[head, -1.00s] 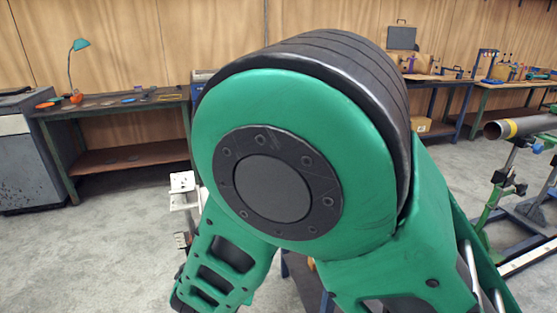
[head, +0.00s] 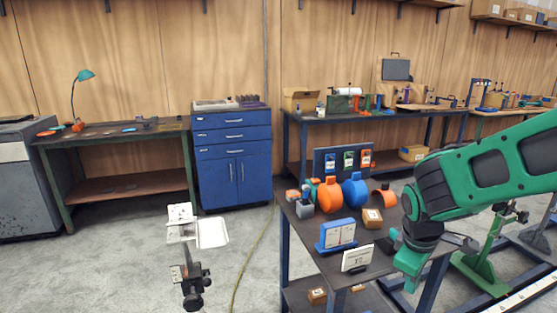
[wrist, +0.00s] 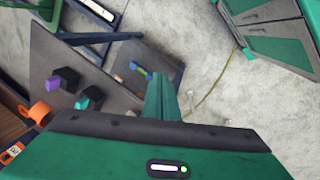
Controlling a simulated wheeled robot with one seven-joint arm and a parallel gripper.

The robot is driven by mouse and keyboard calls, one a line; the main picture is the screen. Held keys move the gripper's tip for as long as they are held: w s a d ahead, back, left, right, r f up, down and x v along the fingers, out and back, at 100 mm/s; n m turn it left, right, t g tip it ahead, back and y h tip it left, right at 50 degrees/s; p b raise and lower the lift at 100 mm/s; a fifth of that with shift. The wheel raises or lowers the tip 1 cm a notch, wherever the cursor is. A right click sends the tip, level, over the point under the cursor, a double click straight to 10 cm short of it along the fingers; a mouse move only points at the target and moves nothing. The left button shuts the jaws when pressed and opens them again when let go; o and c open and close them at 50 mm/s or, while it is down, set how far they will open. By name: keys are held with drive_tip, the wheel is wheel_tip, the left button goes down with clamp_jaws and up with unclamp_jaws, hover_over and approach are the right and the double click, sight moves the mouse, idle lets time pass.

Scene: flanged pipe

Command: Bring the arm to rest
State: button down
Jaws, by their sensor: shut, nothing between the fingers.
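My green and black arm reaches in from the right in the head view, bent down at the wrist. My gripper (wrist: 161,80) shows in the wrist view as two green fingers close together, shut with nothing between them. In the head view its hand (head: 409,268) hangs near the front right edge of the dark workbench (head: 385,262). I cannot tell the exact gap between hand and bench.
On the bench are orange and blue round parts (head: 354,192), a blue holder (head: 337,235), a white sign (head: 357,258) and small boxes. A green stand (head: 485,268) is at right. A blue cabinet (head: 233,155) stands behind. Floor at left is largely clear, beside a small stand (head: 187,262).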

drive_tip(key=s+d+r+m, duration=0.1)
drive_tip(key=s+d+m, duration=0.2)
drive_tip(key=s+m, duration=0.2)
drive_tip(key=s+d+r+m+g+y, duration=0.1)
drive_tip(key=s+d+r+m, duration=0.1)
drive_tip(key=s+m, duration=0.3)
drive_tip(key=s+d+r+m+g+y, duration=0.1)
drive_tip(key=s+d+m, duration=0.3)
drive_tip(key=s, duration=0.6)
drive_tip(key=shift+d+r+m, duration=0.4)
drive_tip(key=shift+d+r, duration=0.1)
drive_tip(key=shift+r, duration=0.1)
drive_tip(key=shift+w+f, duration=0.25)
drive_tip(key=shift+w, duration=0.3)
